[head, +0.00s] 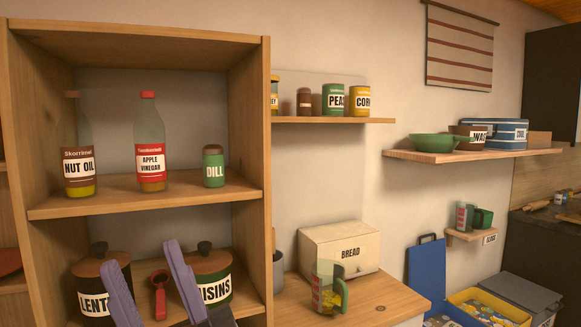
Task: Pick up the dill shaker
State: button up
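The dill shaker (214,170) is a small green jar with a brown lid and a "DILL" label. It stands upright on the upper shelf of the wooden shelf unit, near the right side wall, and is fully visible. My gripper (143,257) shows at the lower left with two purple fingers spread wide apart. It is open, with nothing seen held between the fingers. In the picture the fingers are below and to the left of the shaker, apart from it, in front of the lower shelf.
An apple vinegar bottle (149,145) and a nut oil bottle (79,160) stand left of the shaker. The wooden shelf unit (256,150) has a side wall close on its right. Lentils (92,301) and raisins (219,290) pots stand below. Shelf front before the shaker is clear.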

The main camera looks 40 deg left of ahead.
aim_at(213, 155)
jog(key=j+z, duration=0.1)
jog(key=z, duration=0.65)
jog(key=k+j+z, duration=0.1)
jog(key=z, duration=0.3)
jog(key=k+j, duration=0.75)
jog(key=j, duration=0.3)
jog(key=k+j, duration=0.15)
jog(key=j, duration=0.25)
jog(key=k+j, duration=0.1)
jog(key=j, duration=0.3)
